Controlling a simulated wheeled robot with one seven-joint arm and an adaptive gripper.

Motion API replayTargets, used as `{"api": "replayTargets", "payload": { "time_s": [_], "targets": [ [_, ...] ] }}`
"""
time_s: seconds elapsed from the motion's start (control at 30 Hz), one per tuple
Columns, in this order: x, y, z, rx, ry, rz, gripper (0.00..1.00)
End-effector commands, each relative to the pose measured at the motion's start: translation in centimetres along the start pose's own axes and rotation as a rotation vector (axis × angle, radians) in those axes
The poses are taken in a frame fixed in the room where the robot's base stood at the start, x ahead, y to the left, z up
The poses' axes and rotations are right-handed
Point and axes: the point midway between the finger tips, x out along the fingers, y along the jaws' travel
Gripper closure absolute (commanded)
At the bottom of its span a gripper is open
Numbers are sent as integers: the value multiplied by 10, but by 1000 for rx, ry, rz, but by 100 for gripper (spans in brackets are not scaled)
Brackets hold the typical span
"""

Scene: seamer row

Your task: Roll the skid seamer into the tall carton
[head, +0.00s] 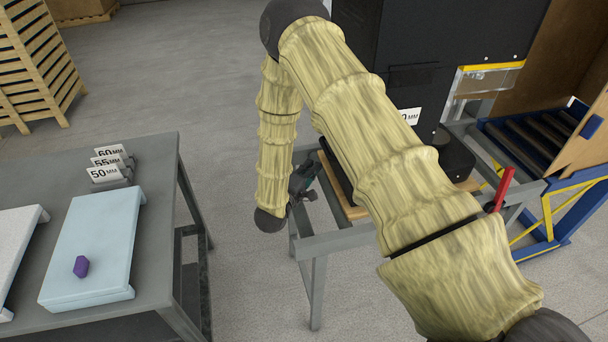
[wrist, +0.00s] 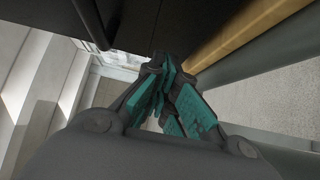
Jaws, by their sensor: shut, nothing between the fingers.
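The skid seamer is a large black machine (head: 440,50) on a wooden skid (head: 352,208), standing on a grey metal stand. My arm hides much of it. The tall carton (head: 535,65) is brown and stands at the upper right, behind a blue-framed roller section (head: 520,140); its inside is only partly seen. My gripper (head: 308,180) is at the left end of the skid, shut and empty. In the wrist view my teal-padded fingers (wrist: 170,95) are close together, beside the dark machine and the skid's wooden edge (wrist: 235,38). Whether they touch it I cannot tell.
A red lever (head: 502,190) stands upright near the roller section. A grey table (head: 160,230) at left holds number signs (head: 108,170), a pale blue tray (head: 85,250) with a purple piece (head: 81,266), and a white tray (head: 15,245). Floor between table and stand is clear.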

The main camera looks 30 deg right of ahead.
Motion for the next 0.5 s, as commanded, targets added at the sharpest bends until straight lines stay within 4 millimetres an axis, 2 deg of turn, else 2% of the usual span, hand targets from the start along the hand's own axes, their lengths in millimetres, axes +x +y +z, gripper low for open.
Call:
{"api": "replayTargets", "payload": {
  "time_s": [0.03,0.2,0.5],
  "targets": [
    [9,2,0,1,-2,0,100],
    [22,2,17,-1,-1,0,100],
    [33,0,28,0,1,0,100]
  ]
}}
